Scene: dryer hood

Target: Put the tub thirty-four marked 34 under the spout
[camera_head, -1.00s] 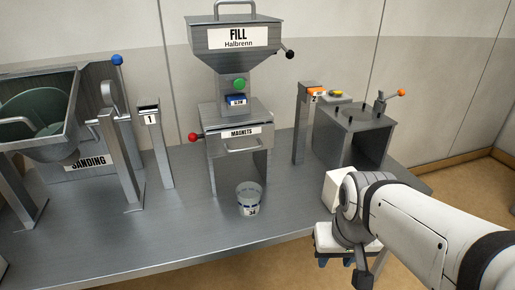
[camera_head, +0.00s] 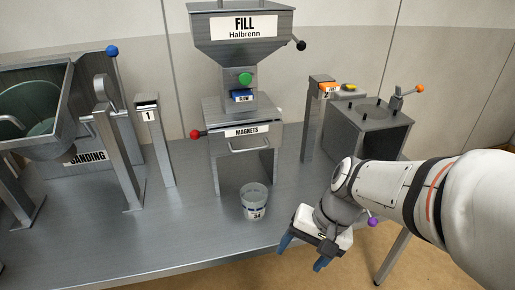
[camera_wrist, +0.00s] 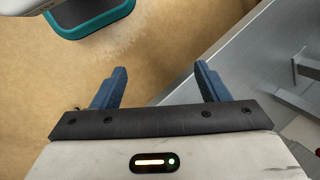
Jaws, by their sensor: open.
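The fill machine's hopper (camera_head: 213,40) reads FILL Halbrenn, above a MAGNETS housing (camera_head: 226,140); the spout itself is hidden. My gripper (camera_head: 302,259) is at the table's front edge, to the right of and nearer than the tub. Its blue fingers point down, apart and empty. In the wrist view my open fingers (camera_wrist: 163,88) have floor between them, and the tub is not in that view.
The metal table (camera_head: 120,245) is clear left of the tub. A sanding machine (camera_head: 50,125) stands left, with post 1 (camera_head: 155,140) beside it. Post 2 (camera_head: 314,118) and a grey box machine (camera_head: 372,130) stand right. A teal-rimmed object (camera_wrist: 95,22) is on the floor.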

